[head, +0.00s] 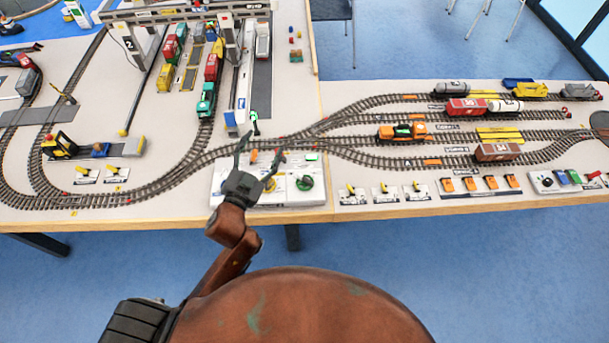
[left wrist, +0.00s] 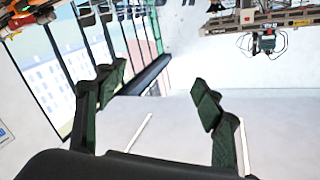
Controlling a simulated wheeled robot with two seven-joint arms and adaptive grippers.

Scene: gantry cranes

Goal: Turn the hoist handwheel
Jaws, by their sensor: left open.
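A white control panel (head: 318,197) sits at the table's front edge in the head view. A dark green round knob or wheel (head: 305,182) is on its right part, and a yellow part (head: 270,185) shows beside my gripper. I cannot read which control is the hoist handwheel. My left gripper (head: 262,152) appears over the panel, left of the green wheel, and covers part of the panel. Its fingers are spread with nothing between them. In the left wrist view the gripper (left wrist: 155,100) is also open and empty; no handwheel shows there. My right gripper is not in view.
A gantry crane (head: 185,14) stands over wagons at the back. Model tracks with trains, such as an orange locomotive (head: 402,131), run beside the panel. Small yellow levers (head: 352,189) and orange switches (head: 448,185) line the front edge to the right.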

